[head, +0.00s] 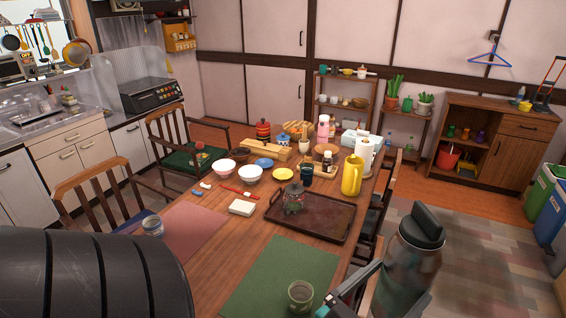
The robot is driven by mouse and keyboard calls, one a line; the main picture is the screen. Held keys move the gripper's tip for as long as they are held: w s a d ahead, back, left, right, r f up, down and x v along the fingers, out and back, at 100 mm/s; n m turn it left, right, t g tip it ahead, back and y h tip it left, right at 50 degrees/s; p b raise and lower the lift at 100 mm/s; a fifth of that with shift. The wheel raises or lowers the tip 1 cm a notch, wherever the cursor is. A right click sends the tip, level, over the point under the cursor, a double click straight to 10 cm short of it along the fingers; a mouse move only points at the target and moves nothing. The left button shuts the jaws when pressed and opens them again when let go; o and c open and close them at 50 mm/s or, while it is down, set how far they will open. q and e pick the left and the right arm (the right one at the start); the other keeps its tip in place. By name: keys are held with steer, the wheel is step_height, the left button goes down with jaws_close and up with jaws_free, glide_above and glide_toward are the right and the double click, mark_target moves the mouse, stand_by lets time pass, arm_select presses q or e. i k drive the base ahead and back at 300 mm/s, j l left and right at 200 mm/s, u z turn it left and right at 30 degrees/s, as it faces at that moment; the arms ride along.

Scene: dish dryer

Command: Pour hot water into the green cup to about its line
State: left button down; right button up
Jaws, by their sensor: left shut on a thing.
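My left gripper (388,298) is shut on a large grey flask (408,265) with a dark lid. It holds the flask upright, close to the camera at the lower right of the head view, to the right of the table. A small greenish cup (300,294) stands upright on the green mat (268,272) at the table's near edge, left of the flask and apart from it. Its line and contents are too small to tell. My right gripper is not in view.
A dark tray (325,222) with a glass teapot (294,197) lies behind the green mat. A yellow pitcher (352,175) stands behind the tray. Bowls and several small items crowd the far table.

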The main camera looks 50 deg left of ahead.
mark_target(300, 292)
steer(key=i+u, duration=0.1)
steer(key=u, duration=0.35)
steer(key=i+l+u, duration=0.1)
steer(key=u, duration=0.3)
steer(key=i+l+u, duration=0.1)
steer(key=u, duration=0.35)
steer(key=l+u, duration=0.2)
steer(key=u, duration=0.2)
steer(key=i+l+u, duration=0.2)
steer(key=l+u, duration=0.15)
steer(key=u, duration=0.15)
steer(key=i+l+u, duration=0.2)
steer(key=l+u, duration=0.25)
steer(key=j, duration=0.1)
